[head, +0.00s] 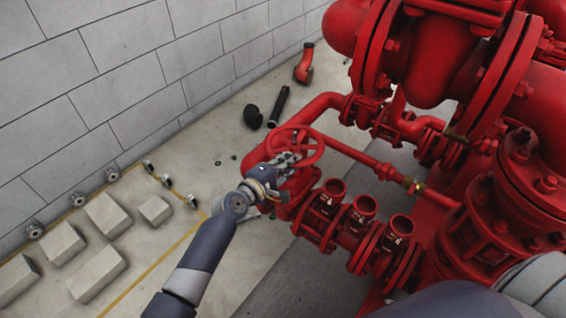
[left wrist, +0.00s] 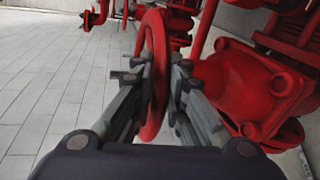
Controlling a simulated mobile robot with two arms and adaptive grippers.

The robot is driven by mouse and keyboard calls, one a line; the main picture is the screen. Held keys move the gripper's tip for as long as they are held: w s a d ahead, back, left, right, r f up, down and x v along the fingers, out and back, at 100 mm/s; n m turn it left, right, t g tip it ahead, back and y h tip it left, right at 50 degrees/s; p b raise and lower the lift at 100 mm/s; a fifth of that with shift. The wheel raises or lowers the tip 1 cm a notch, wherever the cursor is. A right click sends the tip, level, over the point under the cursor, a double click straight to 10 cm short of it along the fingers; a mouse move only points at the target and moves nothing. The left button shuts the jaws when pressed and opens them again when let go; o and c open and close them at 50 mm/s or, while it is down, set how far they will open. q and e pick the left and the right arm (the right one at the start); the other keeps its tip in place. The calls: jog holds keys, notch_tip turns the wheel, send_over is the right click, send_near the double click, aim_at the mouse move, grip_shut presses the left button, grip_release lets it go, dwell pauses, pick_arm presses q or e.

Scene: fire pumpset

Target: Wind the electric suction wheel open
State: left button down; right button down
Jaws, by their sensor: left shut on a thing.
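The red handwheel (head: 311,138) sits on a red valve body (head: 297,185) in the middle of the head view. My left gripper (head: 286,160) reaches it from the lower left and is shut on the wheel's rim. In the left wrist view the wheel's rim (left wrist: 155,70) stands nearly edge-on between the two fingers (left wrist: 162,92), with a finger on each side. The red valve body (left wrist: 240,85) shows just right of the fingers. The fingers hide part of the rim. My right gripper is not seen.
Red pump pipes and flanges (head: 480,80) fill the right side, close to my arm. Several short open red pipe stubs (head: 365,207) stand below the wheel. Grey blocks (head: 108,214) stand at left by the wall.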

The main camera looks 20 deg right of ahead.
pick_arm(q)
jog(key=shift+w+r, duration=0.1)
jog(key=c, duration=1.6)
grip_release()
jog(key=shift+o, duration=0.2)
jog(key=shift+a, duration=0.1)
jog(key=v, duration=1.2)
